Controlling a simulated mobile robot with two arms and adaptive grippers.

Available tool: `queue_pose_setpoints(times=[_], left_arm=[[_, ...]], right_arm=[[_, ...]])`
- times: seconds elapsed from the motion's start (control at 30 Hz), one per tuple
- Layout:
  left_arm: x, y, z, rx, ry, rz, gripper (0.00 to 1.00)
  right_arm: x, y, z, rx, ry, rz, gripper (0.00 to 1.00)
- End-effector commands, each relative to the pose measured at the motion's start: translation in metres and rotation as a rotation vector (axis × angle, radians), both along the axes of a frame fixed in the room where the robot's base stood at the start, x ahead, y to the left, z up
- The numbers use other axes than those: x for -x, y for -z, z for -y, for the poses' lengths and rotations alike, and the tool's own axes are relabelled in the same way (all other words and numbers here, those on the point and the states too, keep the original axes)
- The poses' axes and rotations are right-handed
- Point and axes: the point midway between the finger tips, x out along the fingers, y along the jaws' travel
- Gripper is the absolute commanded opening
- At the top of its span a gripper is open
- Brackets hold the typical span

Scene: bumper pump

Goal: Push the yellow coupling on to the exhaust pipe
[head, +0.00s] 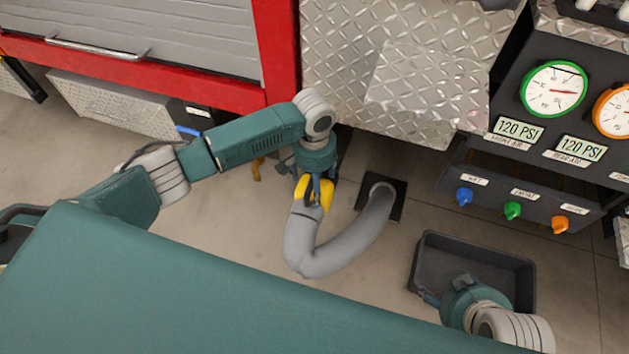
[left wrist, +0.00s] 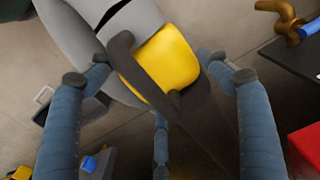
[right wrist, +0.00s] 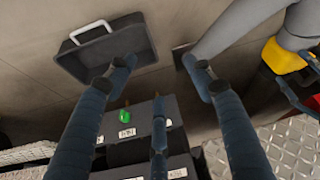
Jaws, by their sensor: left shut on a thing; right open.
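The yellow coupling (head: 325,193) is on the upper end of a grey hose (head: 320,258). It also shows in the left wrist view (left wrist: 168,62) with a dark handle bar across it. My left gripper (head: 313,190) is shut on the coupling, with a fingertip on each side of it, and holds it above the floor near the truck's lower edge. My right gripper (head: 430,298) is open and empty near the dark bin; its spread fingers show in the right wrist view (right wrist: 160,72). I cannot make out the exhaust pipe in any view.
The hose's other end meets a black floor plate (head: 398,210). A dark bin (head: 430,255) stands on the floor at right. A gauge panel (head: 500,150) with coloured knobs is above it. Truck diamond plate (head: 340,60) and red frame (head: 275,45) overhang. A brass fitting (left wrist: 268,10) is close by.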

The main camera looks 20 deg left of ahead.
Motion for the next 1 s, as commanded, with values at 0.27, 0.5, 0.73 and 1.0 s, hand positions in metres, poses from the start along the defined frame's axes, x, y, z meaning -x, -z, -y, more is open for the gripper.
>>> queue_pose_setpoints(times=[0.27,0.5,0.73,1.0], left_arm=[[-0.001,-0.002,0.001,0.001,0.0,0.003,0.21],[-0.001,-0.002,0.001,0.001,-0.001,0.003,0.21],[-0.001,-0.002,0.0,0.001,0.0,0.003,0.21],[-0.001,-0.002,0.001,0.002,0.0,0.003,0.21]], right_arm=[[0.003,-0.003,0.001,0.004,0.001,-0.018,0.53],[0.008,-0.003,0.003,0.008,0.003,-0.038,0.53],[0.017,-0.001,0.004,0.011,0.006,-0.068,0.53],[0.027,0.0,0.006,0.017,0.008,-0.101,0.53]])
